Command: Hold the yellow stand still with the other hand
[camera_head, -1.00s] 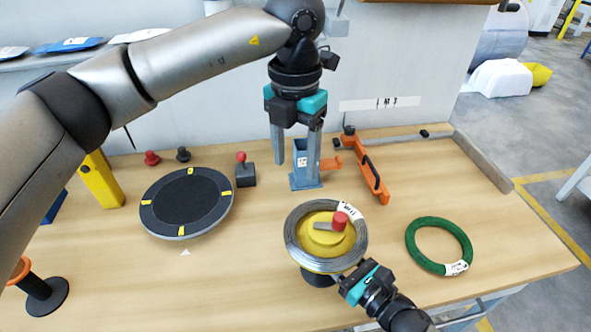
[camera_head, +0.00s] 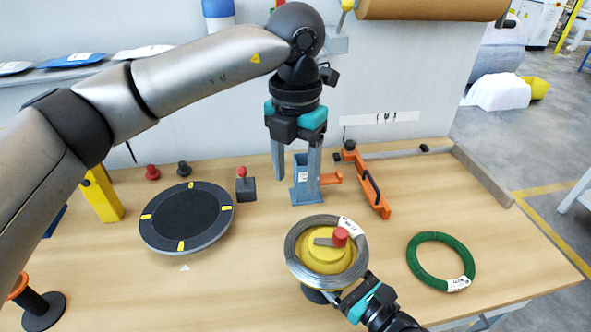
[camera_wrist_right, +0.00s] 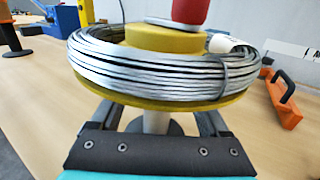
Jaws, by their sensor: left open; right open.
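The yellow stand (camera_head: 318,258) is at the front middle of the table, with a coil of grey wire (camera_head: 292,259) around its yellow hub and a red knob (camera_head: 340,237) on top. My right gripper (camera_head: 338,299) is low at its front right, below the coil. In the right wrist view, the open fingers (camera_wrist_right: 160,122) lie on either side of the stand's pale post (camera_wrist_right: 157,121), under the yellow plate; contact cannot be told. My left gripper (camera_head: 295,178) is open and points down behind the stand, by a blue-grey post (camera_head: 303,190).
A black turntable (camera_head: 186,217) stands at left, a small red-knobbed box (camera_head: 245,188) beside it. An orange clamp tool (camera_head: 368,182) lies behind right. A green coil (camera_head: 440,262) lies flat at right. Bare table separates it from the stand.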

